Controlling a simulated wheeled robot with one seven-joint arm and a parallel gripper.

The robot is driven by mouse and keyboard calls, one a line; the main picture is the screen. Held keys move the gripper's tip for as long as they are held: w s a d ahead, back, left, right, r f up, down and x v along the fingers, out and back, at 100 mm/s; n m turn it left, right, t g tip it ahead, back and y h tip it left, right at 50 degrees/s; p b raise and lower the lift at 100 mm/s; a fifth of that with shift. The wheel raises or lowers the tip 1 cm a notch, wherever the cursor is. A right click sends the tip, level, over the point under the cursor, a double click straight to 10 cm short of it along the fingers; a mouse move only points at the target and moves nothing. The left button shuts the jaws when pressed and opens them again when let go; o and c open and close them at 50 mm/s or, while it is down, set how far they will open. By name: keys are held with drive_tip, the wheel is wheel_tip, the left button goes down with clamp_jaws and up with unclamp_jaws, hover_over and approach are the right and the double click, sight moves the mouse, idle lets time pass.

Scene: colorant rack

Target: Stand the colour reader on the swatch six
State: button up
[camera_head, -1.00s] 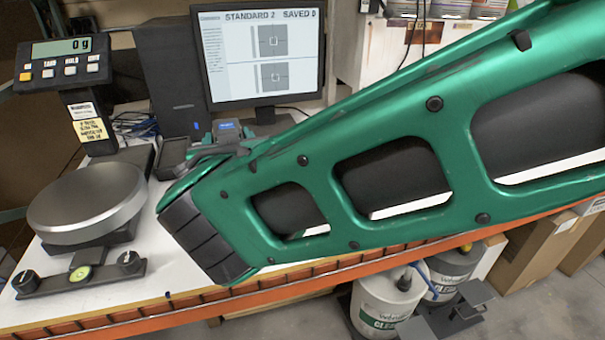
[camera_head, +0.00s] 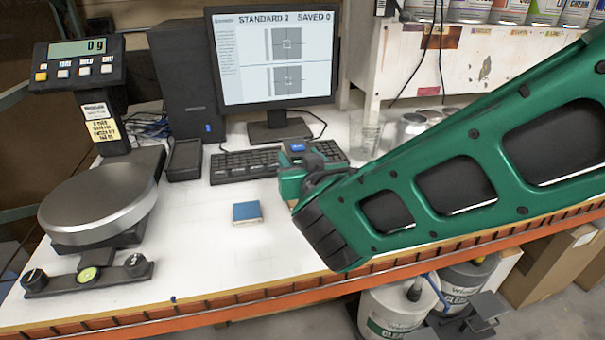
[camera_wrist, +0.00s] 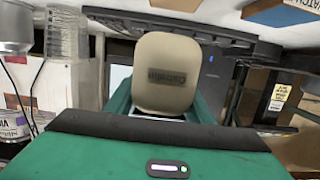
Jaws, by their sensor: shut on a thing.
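My gripper (camera_head: 300,172) is partly hidden behind my green forearm in the head view, above the white bench near the keyboard. It is shut on the colour reader (camera_wrist: 166,72), a beige rounded body with dark lettering between the green fingers in the wrist view. In the head view the reader is mostly hidden. A small block with a blue top (camera_head: 247,212) lies on the bench to the left of my gripper, apart from it. It also seems to show at the wrist view's top right corner (camera_wrist: 285,12). I cannot read whether it is swatch six.
A keyboard (camera_head: 245,164) and monitor (camera_head: 272,55) stand behind. A dark tray (camera_head: 184,160) and a scale with a round pan (camera_head: 98,202) stand left. Clear cups (camera_head: 366,135) stand beyond my arm. The bench around the blue block is clear.

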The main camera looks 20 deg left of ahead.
drive_tip(key=shift+w+f, duration=0.1)
drive_tip(key=shift+f, duration=1.85)
drive_tip(key=shift+f, duration=0.1)
drive_tip(key=o, duration=1.6)
drive_tip(key=v, duration=1.2)
